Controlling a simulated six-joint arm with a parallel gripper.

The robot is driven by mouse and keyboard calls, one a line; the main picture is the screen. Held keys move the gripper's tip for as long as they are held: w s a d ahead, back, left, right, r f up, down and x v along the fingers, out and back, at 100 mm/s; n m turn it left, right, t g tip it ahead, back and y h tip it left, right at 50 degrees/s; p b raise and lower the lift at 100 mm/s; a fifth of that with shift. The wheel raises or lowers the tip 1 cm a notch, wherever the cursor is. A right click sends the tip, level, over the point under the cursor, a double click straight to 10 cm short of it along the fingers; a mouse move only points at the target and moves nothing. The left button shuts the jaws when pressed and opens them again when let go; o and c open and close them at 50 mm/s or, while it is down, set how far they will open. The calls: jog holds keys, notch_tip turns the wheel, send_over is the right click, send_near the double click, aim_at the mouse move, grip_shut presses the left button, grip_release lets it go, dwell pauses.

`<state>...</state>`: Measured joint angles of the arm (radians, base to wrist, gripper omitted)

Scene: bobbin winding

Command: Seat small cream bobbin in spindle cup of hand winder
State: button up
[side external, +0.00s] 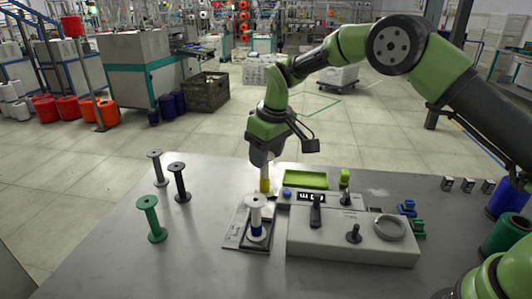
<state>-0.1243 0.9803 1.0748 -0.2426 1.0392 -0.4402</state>
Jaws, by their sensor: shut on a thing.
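My gripper (264,172) points down over the near table and is shut on a small, slim piece, cream above and yellow below (265,185). Its shape is too small to make out, so I cannot tell if it is the small cream bobbin. Just in front of it and lower, a whitish flanged bobbin (256,212) with a blue lower part stands upright on a dark-framed plate (233,239). Beside the plate is a grey box with levers (340,241) and a round ring (390,228). I cannot make out which part is the spindle cup.
A grey bobbin (158,170), a black bobbin (180,184) and a green bobbin (153,219) stand on the left of the table (110,262). A lime tray (306,179) lies behind the box. Small blue and green pieces (408,209) lie to its right. The front left is clear.

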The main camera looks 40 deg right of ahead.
jog(key=shift+s+d+r, duration=0.15)
jog(key=shift+s+d, duration=0.05)
jog(key=shift+d, duration=0.2)
jog(key=s+d+r+n+y, duration=0.1)
jog(key=s+d+r+n, duration=0.35)
jog(key=s+d, duration=0.5)
jog(key=s+d+r+n+g, duration=0.15)
jog(key=s+d+n, duration=0.25)
jog(key=s+n, duration=0.7)
jog(key=shift+s+f+m+y, duration=0.15)
jog(key=shift+s+f+m, duration=0.3)
jog(key=shift+f+m, duration=0.25)
jog(key=shift+s+f+m+y, duration=0.1)
jog(key=shift+s+f+m, duration=0.35)
jog(key=shift+f, duration=0.35)
jog(key=shift+s+f+m+y, duration=0.15)
jog(key=shift+s+f+m, duration=0.3)
jog(key=shift+f+m, duration=0.25)
jog(key=shift+f, duration=0.65)
jog(key=shift+f, duration=0.35)
